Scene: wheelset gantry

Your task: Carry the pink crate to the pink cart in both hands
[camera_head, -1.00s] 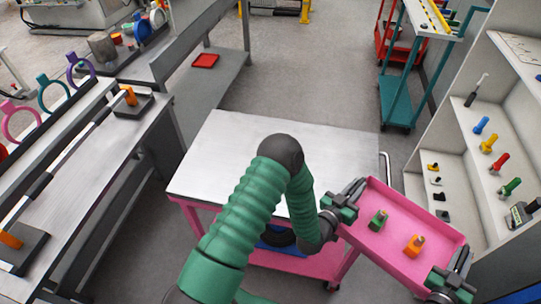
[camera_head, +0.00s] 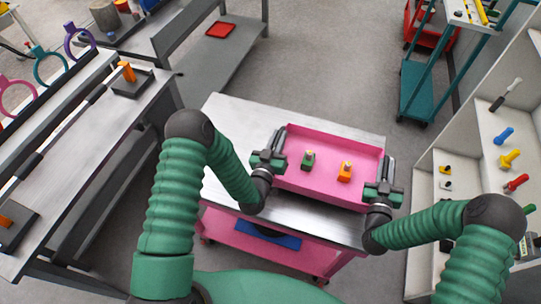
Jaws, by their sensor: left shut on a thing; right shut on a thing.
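The pink crate (camera_head: 325,159) is level over the silver top of the pink cart (camera_head: 233,117), near its right part. I cannot tell whether it touches the top. A green piece (camera_head: 308,161) and an orange piece (camera_head: 345,172) stand inside the crate. My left gripper (camera_head: 270,158) is shut on the crate's left end. My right gripper (camera_head: 384,191) is shut on its right end. The cart's pink lower shelf shows below, partly hidden by my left arm.
A grey workbench (camera_head: 93,152) with colored rings stands at the left. A white shelf unit (camera_head: 470,170) with small tools is at the right. A teal cart (camera_head: 423,90) is behind it. A red tray (camera_head: 220,30) lies on a bench at the back. Grey floor is clear between.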

